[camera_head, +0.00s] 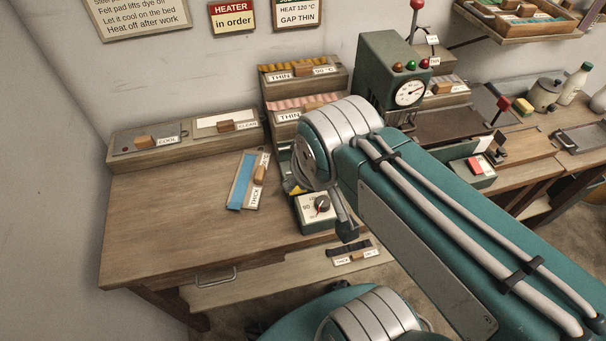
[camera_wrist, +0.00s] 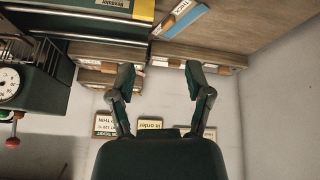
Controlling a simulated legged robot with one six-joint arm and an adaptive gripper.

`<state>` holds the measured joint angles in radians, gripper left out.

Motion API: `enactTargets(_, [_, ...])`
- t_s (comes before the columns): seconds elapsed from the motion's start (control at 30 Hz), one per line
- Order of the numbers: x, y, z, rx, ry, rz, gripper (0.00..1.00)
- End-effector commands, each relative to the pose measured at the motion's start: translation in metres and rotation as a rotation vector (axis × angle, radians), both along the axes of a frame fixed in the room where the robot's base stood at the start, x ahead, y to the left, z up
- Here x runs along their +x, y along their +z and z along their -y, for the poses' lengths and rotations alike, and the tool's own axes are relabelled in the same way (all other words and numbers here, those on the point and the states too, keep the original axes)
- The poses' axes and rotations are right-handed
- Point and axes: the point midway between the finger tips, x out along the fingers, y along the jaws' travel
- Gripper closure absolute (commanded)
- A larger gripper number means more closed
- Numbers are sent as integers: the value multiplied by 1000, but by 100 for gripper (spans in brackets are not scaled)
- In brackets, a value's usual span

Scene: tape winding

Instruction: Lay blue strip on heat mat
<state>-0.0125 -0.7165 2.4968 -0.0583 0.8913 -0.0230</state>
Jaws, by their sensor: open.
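The blue strip (camera_head: 240,182) lies on the wooden bench, fixed along a holder with a small wooden grip and a label reading THICK. It also shows at the top of the wrist view (camera_wrist: 181,19). My gripper (camera_wrist: 160,80) is open and empty, its two fingers wide apart, with the strip beyond and apart from them. In the head view my arm covers the gripper. I cannot surely identify the heat mat. A dark green unit with a yellow edge (camera_wrist: 80,20) lies beside the strip in the wrist view; my arm hides much of that area in the head view.
A control box with a dial (camera_head: 317,209) stands right of the strip. A wooden rack (camera_head: 187,143) with a COOL pad and tiered THIN strip boxes (camera_head: 302,80) line the wall. A green gauge machine (camera_head: 391,65) stands behind my arm. The bench's left front is clear.

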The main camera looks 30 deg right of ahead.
Motion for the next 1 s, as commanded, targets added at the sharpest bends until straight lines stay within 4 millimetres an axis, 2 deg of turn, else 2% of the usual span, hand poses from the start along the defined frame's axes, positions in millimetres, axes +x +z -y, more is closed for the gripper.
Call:
enactTargets(0.03, [-3,3,-2,35,-24,14,35])
enactTargets(0.07, [-5,4,-4,51,-35,19,29])
enactTargets(0.17, [1,4,-12,94,-36,29,29])
enactTargets(0.27, [23,-1,-30,158,-2,56,29])
enactTargets(0.4, [70,-10,-64,288,25,130,29])
enactTargets(0.57, [120,-27,-91,390,-24,217,29])
enactTargets(0.67, [147,-44,-100,417,-89,264,29])
enactTargets(0.8, [177,-75,-101,397,-210,314,29])
enactTargets(1.0, [197,-135,-85,251,-415,345,29])
